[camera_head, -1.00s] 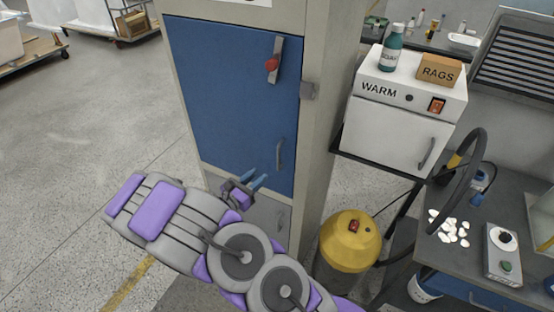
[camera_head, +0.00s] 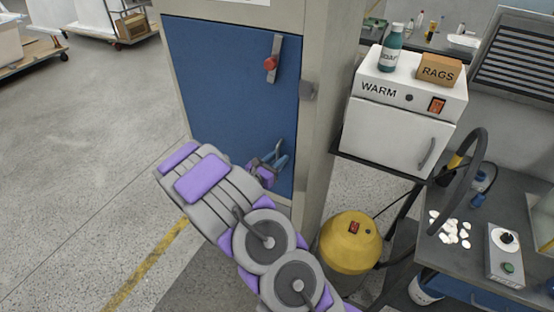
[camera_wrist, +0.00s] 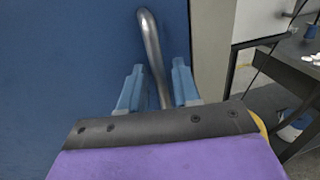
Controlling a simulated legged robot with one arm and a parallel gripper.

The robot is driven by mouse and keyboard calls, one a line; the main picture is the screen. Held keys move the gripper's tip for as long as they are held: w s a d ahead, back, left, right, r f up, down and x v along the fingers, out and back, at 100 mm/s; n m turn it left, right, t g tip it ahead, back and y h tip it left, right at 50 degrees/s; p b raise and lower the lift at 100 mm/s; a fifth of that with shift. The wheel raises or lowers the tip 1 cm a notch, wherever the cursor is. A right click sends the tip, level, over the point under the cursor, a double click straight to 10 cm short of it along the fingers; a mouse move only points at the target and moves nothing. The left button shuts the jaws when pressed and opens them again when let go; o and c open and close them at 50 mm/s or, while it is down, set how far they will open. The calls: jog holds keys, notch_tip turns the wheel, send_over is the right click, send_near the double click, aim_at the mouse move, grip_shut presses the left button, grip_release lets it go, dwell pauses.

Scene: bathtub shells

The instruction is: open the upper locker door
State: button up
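The upper locker door (camera_head: 225,95) is a blue panel in a grey frame and looks closed. A grey latch lever with a red knob (camera_head: 271,62) is near its upper right. My gripper (camera_head: 274,161) is at the door's lower right, by the handle, which it partly hides in the head view. In the wrist view the metal bar handle (camera_wrist: 151,45) runs down between the two light-blue fingers of my gripper (camera_wrist: 157,68). The fingers are apart, with a gap on each side of the bar. The handle's lower end is hidden behind my gripper.
A white warming cabinet (camera_head: 395,135) with a bottle and a rags box on top stands right of the locker. A yellow canister (camera_head: 350,243) and a black hose (camera_head: 474,145) are below and beside it. The floor at left (camera_head: 80,170) is clear.

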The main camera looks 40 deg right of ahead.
jog(key=shift+c, duration=0.3)
grip_shut()
jog(key=shift+a, duration=0.1)
